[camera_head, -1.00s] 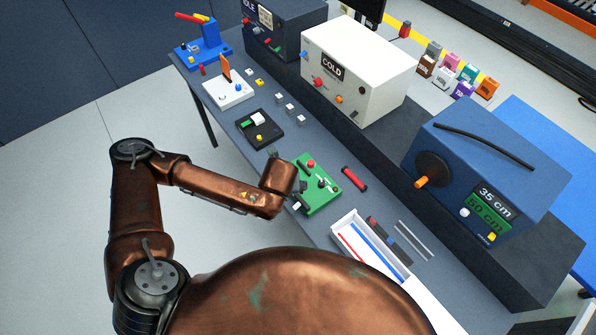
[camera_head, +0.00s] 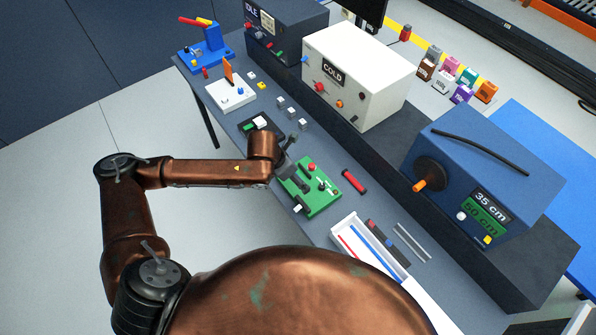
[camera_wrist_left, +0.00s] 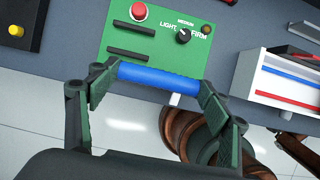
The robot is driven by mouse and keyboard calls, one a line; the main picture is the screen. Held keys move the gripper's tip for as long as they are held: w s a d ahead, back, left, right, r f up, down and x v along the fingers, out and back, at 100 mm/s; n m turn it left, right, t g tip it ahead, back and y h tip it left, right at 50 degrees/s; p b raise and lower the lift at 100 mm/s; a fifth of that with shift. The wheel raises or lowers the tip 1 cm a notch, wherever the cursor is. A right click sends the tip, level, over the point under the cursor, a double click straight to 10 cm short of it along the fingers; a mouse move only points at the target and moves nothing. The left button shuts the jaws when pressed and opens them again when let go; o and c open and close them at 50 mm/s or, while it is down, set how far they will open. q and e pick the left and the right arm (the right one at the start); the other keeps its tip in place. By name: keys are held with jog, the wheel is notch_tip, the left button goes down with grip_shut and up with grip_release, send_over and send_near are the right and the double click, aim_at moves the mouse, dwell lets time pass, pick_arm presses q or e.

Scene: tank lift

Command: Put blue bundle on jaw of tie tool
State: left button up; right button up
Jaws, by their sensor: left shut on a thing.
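My left gripper (camera_head: 286,152) is at the upper left edge of the green tie tool (camera_head: 318,197). In the left wrist view the gripper (camera_wrist_left: 157,88) is shut on the blue bundle (camera_wrist_left: 158,77), a short blue cylinder held crosswise between its fingers. The bundle overlaps the near edge of the green tie tool (camera_wrist_left: 180,65) there; whether it touches is unclear. The tool has a red button (camera_wrist_left: 138,12), a LIGHT/MEDIUM/FIRM knob (camera_wrist_left: 183,36) and two dark bars (camera_wrist_left: 130,56). The bundle is hidden in the head view. My right gripper is not in view.
A white tray (camera_head: 336,231) with red and blue strips lies near the tool. A red cylinder (camera_head: 354,181) lies beside it. A black device (camera_head: 250,124) stands on the other side. A blue machine (camera_head: 470,150) and a white COLD box (camera_head: 375,80) line the back.

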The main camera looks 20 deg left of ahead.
pick_arm(q)
send_over(301, 175)
jog(key=s, duration=0.1)
jog(key=f, duration=0.4)
jog(key=a+f+p, duration=0.1)
jog(key=f, duration=0.2)
jog(key=shift+s, duration=0.1)
notch_tip(301, 175, down, 3)
jog(key=shift+p, duration=0.4)
jog(key=shift+f, duration=0.2)
jog(key=o, duration=1.1)
jog(key=shift+o, duration=0.3)
